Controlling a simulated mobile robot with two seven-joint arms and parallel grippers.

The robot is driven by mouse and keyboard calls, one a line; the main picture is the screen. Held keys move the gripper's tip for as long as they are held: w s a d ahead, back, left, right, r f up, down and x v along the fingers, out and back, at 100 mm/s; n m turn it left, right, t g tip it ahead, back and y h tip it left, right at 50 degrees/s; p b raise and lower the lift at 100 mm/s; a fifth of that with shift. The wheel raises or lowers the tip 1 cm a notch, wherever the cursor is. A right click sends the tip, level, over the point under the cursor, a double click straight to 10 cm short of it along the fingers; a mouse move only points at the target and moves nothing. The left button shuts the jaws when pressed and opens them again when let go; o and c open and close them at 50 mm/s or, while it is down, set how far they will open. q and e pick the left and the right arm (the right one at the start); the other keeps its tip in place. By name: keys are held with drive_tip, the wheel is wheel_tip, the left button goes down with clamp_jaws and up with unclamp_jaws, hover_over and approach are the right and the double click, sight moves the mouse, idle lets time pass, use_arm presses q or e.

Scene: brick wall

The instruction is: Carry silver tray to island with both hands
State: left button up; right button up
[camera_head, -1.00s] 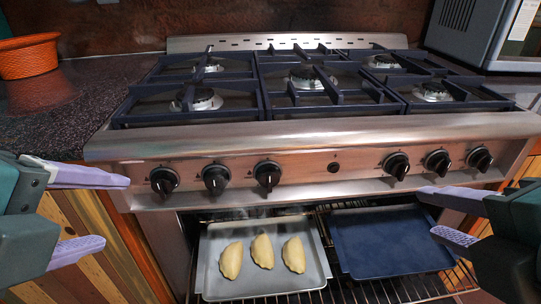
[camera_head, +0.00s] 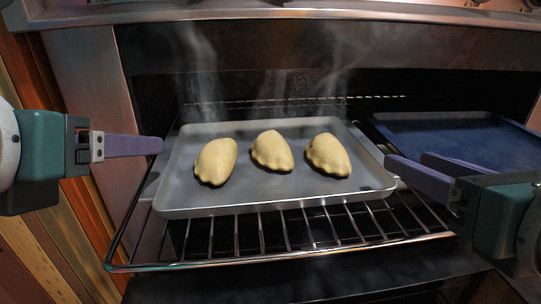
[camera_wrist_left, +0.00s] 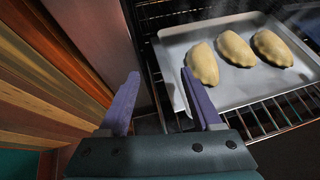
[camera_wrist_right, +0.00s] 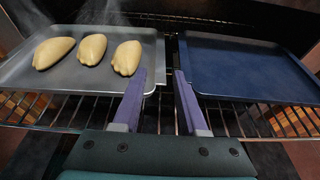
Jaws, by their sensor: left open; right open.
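The silver tray (camera_head: 275,200) lies on the oven rack with three pale pastries (camera_head: 272,151) on it, and steam rises above them. My left gripper (camera_head: 160,146) is open at the tray's left edge. In the left wrist view the gripper (camera_wrist_left: 158,88) has one finger beside the tray's side and the other out to the left. My right gripper (camera_head: 392,165) is open at the tray's right edge. In the right wrist view the gripper (camera_wrist_right: 160,78) has its left finger by the tray's right edge and its right finger by the blue tray.
A dark blue tray (camera_head: 460,140) lies on the same rack, just right of the silver tray with a narrow gap. The wire rack (camera_head: 290,228) sticks out at the front. The oven's side wall and wooden panels (camera_wrist_left: 40,75) are close on the left.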

sight(167, 147)
use_arm(q)
drive_tip(key=shift+f, duration=0.1)
use_arm(e)
drive_tip(key=shift+f, duration=0.1)
use_arm(q)
drive_tip(key=shift+w+f, duration=0.1)
use_arm(e)
drive_tip(key=shift+w, duration=0.1)
use_arm(q)
drive_tip(key=x, duration=0.9)
drive_tip(key=shift+w+d+f, duration=0.1)
drive_tip(key=shift+w+f, duration=0.05)
drive_tip(key=shift+w, duration=0.15)
use_arm(e)
drive_tip(key=x, duration=0.9)
drive_tip(key=shift+w+f, duration=0.1)
drive_tip(key=shift+w, duration=0.25)
use_arm(q)
drive_tip(key=c, duration=0.7)
use_arm(e)
clamp_jaws()
use_arm(q)
clamp_jaws()
use_arm(e)
drive_tip(key=shift+d, duration=0.1)
